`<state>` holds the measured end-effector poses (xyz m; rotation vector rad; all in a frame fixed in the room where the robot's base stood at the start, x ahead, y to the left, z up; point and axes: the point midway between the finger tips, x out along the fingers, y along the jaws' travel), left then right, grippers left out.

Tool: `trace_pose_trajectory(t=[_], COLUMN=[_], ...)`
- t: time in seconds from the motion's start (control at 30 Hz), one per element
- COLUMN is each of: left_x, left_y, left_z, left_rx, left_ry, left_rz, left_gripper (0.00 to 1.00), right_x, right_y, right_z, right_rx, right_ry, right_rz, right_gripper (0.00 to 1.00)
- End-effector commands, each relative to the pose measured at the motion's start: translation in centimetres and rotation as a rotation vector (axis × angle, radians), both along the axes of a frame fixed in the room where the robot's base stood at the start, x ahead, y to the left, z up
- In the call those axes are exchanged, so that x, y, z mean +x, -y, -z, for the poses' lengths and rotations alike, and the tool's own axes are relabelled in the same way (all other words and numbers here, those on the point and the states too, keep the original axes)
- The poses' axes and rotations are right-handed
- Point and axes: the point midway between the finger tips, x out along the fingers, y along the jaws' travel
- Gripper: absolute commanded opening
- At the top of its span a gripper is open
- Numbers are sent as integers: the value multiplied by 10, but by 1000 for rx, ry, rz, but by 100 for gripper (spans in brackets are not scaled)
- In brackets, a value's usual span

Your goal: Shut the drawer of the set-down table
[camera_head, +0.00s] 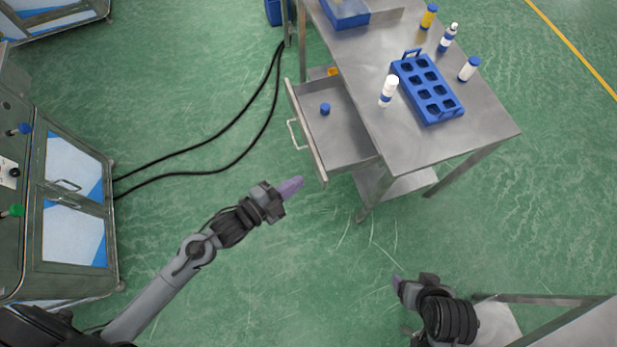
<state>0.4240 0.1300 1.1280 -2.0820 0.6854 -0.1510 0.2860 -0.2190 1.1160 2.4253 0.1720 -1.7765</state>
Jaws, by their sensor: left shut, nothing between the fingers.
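The steel set-down table (402,148) stands at the upper right. Its drawer (345,145) is pulled out to the left, with a bar handle (294,134) on its front. A blue cap (325,109) and a small orange item (333,71) lie inside it. My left gripper (297,184) is shut and empty, in front of the drawer's near end, below the handle in the picture; it looks apart from the drawer. My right gripper (397,282) is at the lower right, over the floor, away from the drawer; whether its fingers are open is not clear.
On the tabletop are a blue rack (430,90), a blue bin (345,13) and several bottles, one white (388,90) near the drawer side. Black cables (215,172) run across the floor to a cabinet (65,200) at left. Another steel table (580,325) is at lower right.

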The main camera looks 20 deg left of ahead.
Motion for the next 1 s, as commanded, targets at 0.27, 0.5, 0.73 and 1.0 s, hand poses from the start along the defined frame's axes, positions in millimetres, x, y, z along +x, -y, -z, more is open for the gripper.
trace_pose_trajectory(t=[0.27,0.5,0.73,1.0], left_x=[11,26,54,86], left_y=[-15,-49,-93,-126], left_z=[123,208,287,331], left_rx=[79,138,233,340], left_ry=[293,425,451,493], left_rz=[217,330,381,396], left_gripper=[0,0,0,0], right_x=[0,1,1,1], right_y=[0,-1,-1,-2], right_z=[120,205,286,355], right_rx=[-1,2,7,9], right_ry=[3,5,5,4], right_rz=[-1,1,4,6], right_gripper=[78,78,78,78])
